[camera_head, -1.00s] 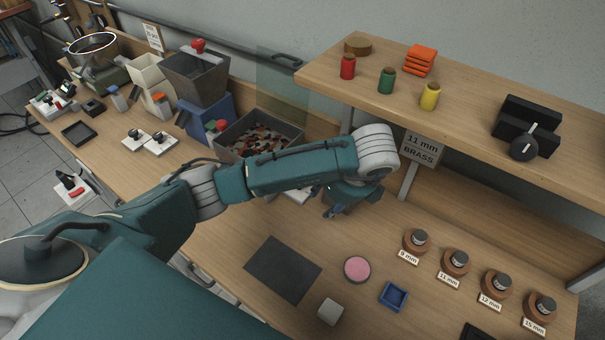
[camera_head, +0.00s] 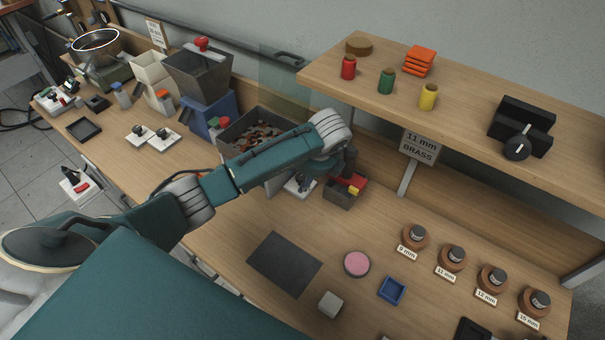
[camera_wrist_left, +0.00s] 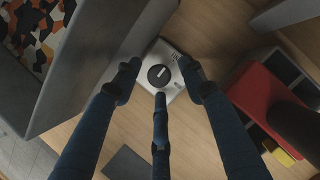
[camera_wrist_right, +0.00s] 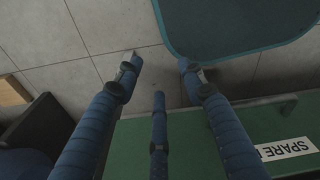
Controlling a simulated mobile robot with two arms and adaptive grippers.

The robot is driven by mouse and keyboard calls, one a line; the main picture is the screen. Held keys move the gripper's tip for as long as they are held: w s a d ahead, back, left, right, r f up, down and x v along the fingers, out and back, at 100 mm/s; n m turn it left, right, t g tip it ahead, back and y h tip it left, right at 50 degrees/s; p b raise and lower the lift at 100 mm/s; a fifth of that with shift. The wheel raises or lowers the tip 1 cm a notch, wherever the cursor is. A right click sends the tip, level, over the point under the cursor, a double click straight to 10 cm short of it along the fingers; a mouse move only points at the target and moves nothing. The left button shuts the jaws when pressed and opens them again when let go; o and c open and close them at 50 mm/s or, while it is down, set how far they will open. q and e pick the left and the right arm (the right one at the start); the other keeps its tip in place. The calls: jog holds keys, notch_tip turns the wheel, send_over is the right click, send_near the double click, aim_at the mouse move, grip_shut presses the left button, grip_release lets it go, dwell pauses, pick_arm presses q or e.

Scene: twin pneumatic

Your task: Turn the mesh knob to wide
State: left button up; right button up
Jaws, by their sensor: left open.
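A round black knob (camera_wrist_left: 160,75) with a pale pointer line sits on a light square plate (camera_wrist_left: 172,54) in the left wrist view. In the head view the plate (camera_head: 300,190) shows only in part, behind my gripper. My right gripper (camera_wrist_right: 160,66) is open and empty over the floor.
A grey bin of mixed pieces (camera_head: 228,136) stands left of the plate. A dark box with red and yellow parts (camera_head: 341,196) stands close on the right. Two more knobs on white plates (camera_head: 150,142) lie farther left. A dark mat (camera_head: 284,264) lies in front.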

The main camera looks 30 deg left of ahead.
jog(key=shift+s, duration=0.3)
pick_arm(q)
jog(key=c, duration=0.9)
grip_shut()
pick_arm(e)
jog(key=shift+s+d, duration=0.1)
jog(key=shift+d, duration=0.15)
